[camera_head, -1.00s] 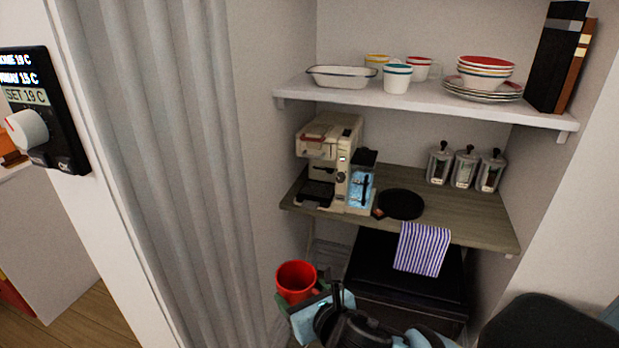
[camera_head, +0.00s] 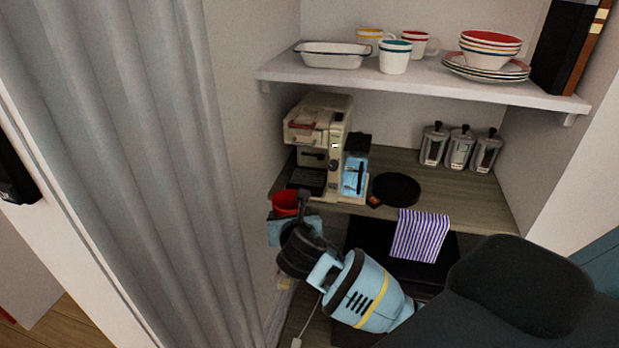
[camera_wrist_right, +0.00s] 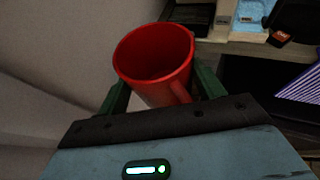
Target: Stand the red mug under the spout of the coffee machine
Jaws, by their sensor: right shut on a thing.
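The red mug (camera_head: 285,201) is in my right gripper (camera_head: 283,218), just in front of the left front edge of the wooden shelf. In the right wrist view the mug (camera_wrist_right: 155,62) is upright or slightly tilted, open end up, between the green fingers of the right gripper (camera_wrist_right: 160,92). The mug looks empty. The cream coffee machine (camera_head: 318,140) stands at the left end of the shelf, behind the mug. Its dark drip tray (camera_head: 306,180) shows at its lower left front. The spout is too small to make out clearly. My left gripper is not in view.
The wooden shelf (camera_head: 460,192) also holds a black round plate (camera_head: 396,189) and several canisters (camera_head: 460,149). A striped towel (camera_head: 420,234) hangs over its front edge. A white upper shelf (camera_head: 420,92) with crockery is above.

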